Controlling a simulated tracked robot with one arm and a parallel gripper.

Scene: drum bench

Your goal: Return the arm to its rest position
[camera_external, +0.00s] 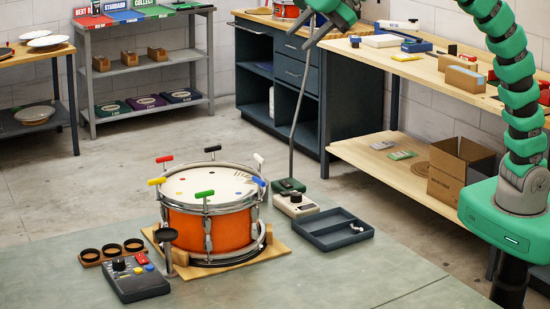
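My gripper (318,34) shows at the top edge of the view, above the floor and in front of the dark cabinet. It is green with dark parts, and the top edge cuts off the wrist above it. I cannot make out its fingers well enough to tell open from shut. I see nothing clearly held in it. My green arm rises at the right side, and its upper part is out of view. An orange snare drum (208,232) with several coloured-handled keys around its rim stands below and to the left, apart from my gripper.
A thin grey cable or rod (297,120) runs from near my gripper down to a small dark device (289,186). A dark tray (331,229) and a control box (139,278) lie near the drum. A workbench (448,72) with a cardboard box (459,170) below stands right.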

